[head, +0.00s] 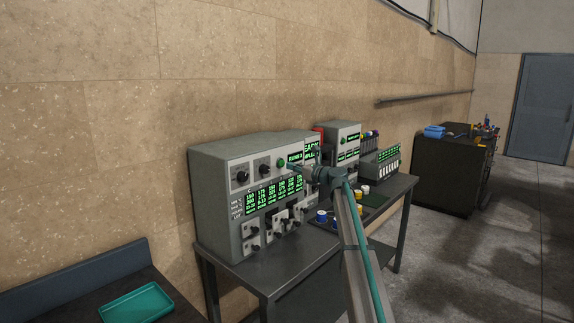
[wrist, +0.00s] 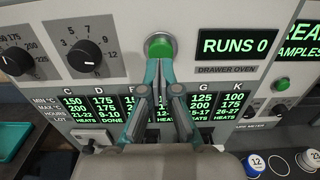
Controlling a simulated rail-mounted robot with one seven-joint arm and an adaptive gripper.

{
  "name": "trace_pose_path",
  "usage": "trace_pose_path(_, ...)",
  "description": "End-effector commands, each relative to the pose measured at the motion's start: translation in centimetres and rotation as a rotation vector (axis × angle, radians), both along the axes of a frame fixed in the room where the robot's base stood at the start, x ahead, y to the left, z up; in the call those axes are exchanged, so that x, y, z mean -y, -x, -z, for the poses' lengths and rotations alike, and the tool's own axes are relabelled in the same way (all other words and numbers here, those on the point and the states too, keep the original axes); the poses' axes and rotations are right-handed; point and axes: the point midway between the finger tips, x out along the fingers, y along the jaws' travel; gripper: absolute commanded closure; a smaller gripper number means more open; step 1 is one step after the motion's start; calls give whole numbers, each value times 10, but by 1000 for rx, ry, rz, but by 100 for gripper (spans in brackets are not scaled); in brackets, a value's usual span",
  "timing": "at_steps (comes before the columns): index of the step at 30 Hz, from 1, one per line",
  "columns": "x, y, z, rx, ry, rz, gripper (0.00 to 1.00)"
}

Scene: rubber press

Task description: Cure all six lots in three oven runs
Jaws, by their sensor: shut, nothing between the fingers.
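My gripper (wrist: 160,68) is shut and empty, its fingertips just below the green button (wrist: 160,48) on the drawer oven (head: 226,160); I cannot tell whether they touch it. The display (wrist: 236,45) reads "RUNS 0". Two black knobs, a temperature-scale one (wrist: 15,60) and an hours-scale one (wrist: 84,55), are left of the button. The lot table (wrist: 100,110) below lists columns including C, D, G and K. C, G and K read "HEATS"; D reads "DONE". My fingers cover part of the middle columns. Several small drawers (head: 252,231) show below in the head view.
Blue-white (head: 322,216) and yellow-white (head: 358,208) pots stand on the bench right of the oven. Further instruments (head: 343,142) and a white-tube rack (head: 388,166) stand behind. A teal tray (head: 137,303) lies on the left bench. A dark cabinet (head: 440,170) is farther right.

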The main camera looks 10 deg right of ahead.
Motion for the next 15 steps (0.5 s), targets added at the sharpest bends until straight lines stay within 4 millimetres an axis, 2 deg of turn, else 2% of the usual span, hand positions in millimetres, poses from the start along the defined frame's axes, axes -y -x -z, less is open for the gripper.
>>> trace_pose_path(1,8,12,4,1,0,2,100)
trace_pose_path(6,31,40,3,2,1,2,100)
trace_pose_path(15,58,70,2,0,0,1,100)
